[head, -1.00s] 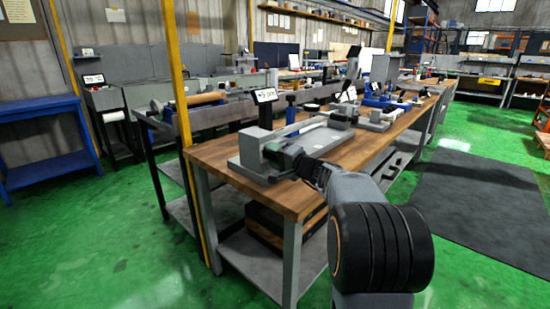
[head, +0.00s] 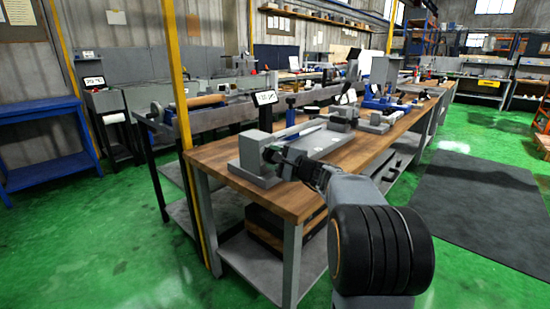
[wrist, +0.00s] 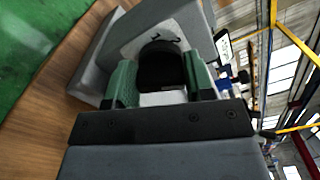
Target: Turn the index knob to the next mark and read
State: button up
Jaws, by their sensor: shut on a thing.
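The black index knob (wrist: 160,68) sits between the two green fingers of my gripper (wrist: 162,82) in the wrist view. The fingers are shut on it from both sides. A pale dial face (wrist: 188,35) with dark marks shows behind the knob, but I cannot read which mark it stands at. In the head view my gripper (head: 272,155) is at the front face of the grey headstock block (head: 252,150), and the knob is mostly hidden there. A small display (head: 267,97) stands behind the block; its figures are too small to read.
The block is on a grey bed plate (head: 318,146) on the wooden bench (head: 226,163). Other fixtures (head: 378,122) stand farther along the bench. A yellow post (head: 177,75) rises at the bench's left corner. A dark mat (head: 480,195) lies on clear floor at right.

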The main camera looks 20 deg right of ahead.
dwell(0.4)
jog(key=o, duration=0.9)
jog(key=shift+s+d, duration=0.1)
jog(key=p+v, duration=0.1)
jog(key=v, duration=1.2)
jog(key=shift+s, duration=0.3)
